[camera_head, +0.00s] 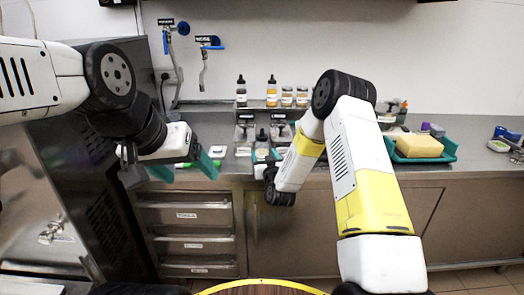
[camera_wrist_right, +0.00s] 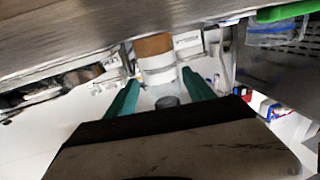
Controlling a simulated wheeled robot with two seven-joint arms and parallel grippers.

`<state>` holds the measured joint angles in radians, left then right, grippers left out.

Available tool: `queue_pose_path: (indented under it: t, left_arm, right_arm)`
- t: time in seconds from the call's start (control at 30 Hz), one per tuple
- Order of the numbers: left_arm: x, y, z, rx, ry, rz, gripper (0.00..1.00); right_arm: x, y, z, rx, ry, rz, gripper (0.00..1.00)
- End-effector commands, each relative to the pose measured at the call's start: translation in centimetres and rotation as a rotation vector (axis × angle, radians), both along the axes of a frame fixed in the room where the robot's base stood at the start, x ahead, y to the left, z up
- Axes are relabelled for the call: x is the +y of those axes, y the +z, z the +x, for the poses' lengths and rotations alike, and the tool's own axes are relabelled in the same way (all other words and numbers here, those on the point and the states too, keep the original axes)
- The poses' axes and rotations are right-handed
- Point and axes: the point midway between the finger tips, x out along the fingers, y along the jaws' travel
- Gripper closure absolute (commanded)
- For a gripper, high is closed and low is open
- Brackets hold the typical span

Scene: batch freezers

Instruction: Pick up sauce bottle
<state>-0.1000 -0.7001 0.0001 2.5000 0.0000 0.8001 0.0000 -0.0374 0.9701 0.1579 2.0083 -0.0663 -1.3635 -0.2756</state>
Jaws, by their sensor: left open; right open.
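Two sauce bottles stand on the raised back shelf in the head view: a dark one (camera_head: 241,92) and an orange one (camera_head: 271,91). Another dark-capped bottle (camera_head: 262,137) shows just beyond my right gripper (camera_head: 266,156), which partly hides it. In the right wrist view, upside down, a bottle (camera_wrist_right: 156,62) with brown contents, a pale label and a grey cap shows between the open teal fingers of the right gripper (camera_wrist_right: 160,92). I cannot tell whether they touch it. My left gripper (camera_head: 185,168) is open and empty, at the counter's left front.
Two small jars (camera_head: 294,97) stand beside the shelf bottles. Clear containers (camera_head: 245,128) crowd the counter around the right gripper. A yellow block sits in a teal tray (camera_head: 447,155) to the right. Drawers (camera_head: 190,215) lie below the counter.

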Motion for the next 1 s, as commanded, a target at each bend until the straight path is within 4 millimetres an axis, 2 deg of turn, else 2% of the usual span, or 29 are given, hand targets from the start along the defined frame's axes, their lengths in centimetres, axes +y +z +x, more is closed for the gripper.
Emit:
queue_pose_path:
  t: [0.4, 0.7, 0.97, 1.0]
  left_arm:
    - [0.0, 0.0, 0.0, 0.000, 0.000, 0.000, 0.24]
    - [0.0, 0.0, 0.0, 0.000, 0.000, 0.000, 0.24]
    - [0.0, 0.0, 0.0, 0.000, 0.000, 0.000, 0.24]
    - [0.0, 0.0, 0.0, 0.000, 0.000, 0.000, 0.24]
  right_arm:
    - [1.2, -0.9, 5.3, 0.000, 0.000, 0.000, 0.38]
    - [1.3, -0.8, 5.8, 0.001, 0.001, 0.000, 0.38]
    - [1.3, -0.8, 5.8, 0.001, 0.001, 0.000, 0.89]
    - [1.3, -0.8, 5.8, -0.001, 0.001, 0.000, 0.90]
